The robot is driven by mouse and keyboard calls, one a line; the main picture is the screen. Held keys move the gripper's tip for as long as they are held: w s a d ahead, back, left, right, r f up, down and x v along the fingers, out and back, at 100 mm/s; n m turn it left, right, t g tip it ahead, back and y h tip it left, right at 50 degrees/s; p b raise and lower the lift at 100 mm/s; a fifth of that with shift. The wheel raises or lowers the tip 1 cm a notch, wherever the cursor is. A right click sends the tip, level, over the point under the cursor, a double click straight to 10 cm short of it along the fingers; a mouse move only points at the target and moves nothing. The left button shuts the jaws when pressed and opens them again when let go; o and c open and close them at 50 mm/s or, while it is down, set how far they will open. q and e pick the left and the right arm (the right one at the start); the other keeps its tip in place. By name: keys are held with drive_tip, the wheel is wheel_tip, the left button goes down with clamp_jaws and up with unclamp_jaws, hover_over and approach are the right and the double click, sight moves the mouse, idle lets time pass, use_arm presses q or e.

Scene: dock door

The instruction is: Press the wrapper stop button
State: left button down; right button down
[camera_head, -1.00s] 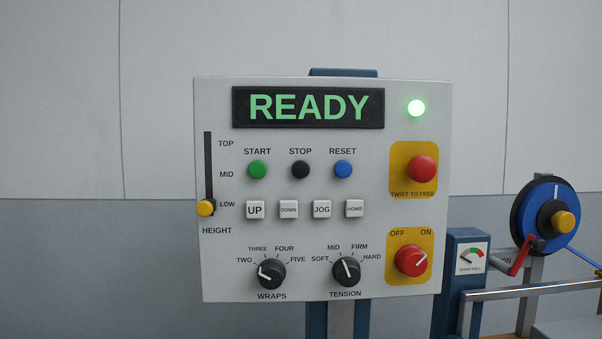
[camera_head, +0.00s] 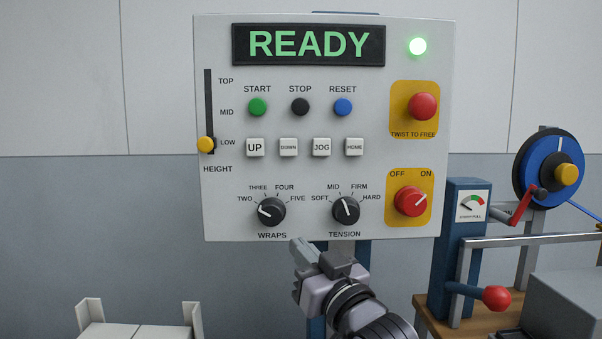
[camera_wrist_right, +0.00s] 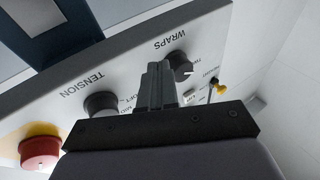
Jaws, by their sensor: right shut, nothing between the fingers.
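The black STOP button (camera_head: 300,107) sits on the grey control panel (camera_head: 220,215), between the green START button (camera_head: 257,107) and the blue RESET button (camera_head: 343,107). The panel display (camera_head: 308,45) reads READY and a green lamp (camera_head: 418,46) is lit. My right gripper (camera_head: 302,246) is shut and empty, just below the panel's lower edge and well under the STOP button. In the right wrist view its shut fingers (camera_wrist_right: 156,84) point toward the panel between the WRAPS knob (camera_wrist_right: 178,66) and the TENSION knob (camera_wrist_right: 101,103). My left gripper is not in view.
White UP, DOWN, JOG and HOME keys (camera_head: 322,147) lie below the buttons. A red twist-to-free button (camera_head: 422,107) and a red OFF/ON knob (camera_head: 410,201) are at the right. A machine with a blue reel (camera_head: 540,168) stands right of the panel.

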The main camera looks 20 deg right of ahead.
wheel_tip(320, 180, up, 11)
drive_tip(key=s+t+y+b, duration=0.1)
drive_tip(key=s+t, duration=0.1)
drive_tip(key=n+t+y+b, duration=0.1)
drive_tip(key=t+y+b, duration=0.1)
approach(307, 111)
drive_tip(key=s+a+r, duration=0.5)
drive_tip(key=a+r, duration=0.1)
drive_tip(key=shift+a, duration=0.1)
drive_tip(key=shift+w+f+h, duration=0.1)
drive_tip(key=shift+h, duration=0.2)
drive_tip(key=w, duration=0.2)
drive_tip(key=w+d+p, duration=0.1)
drive_tip(key=w, duration=0.2)
drive_tip(key=w+d, duration=0.1)
drive_tip(key=w, duration=0.2)
drive_tip(key=shift+d, duration=0.15)
drive_tip(key=shift+w, duration=0.15)
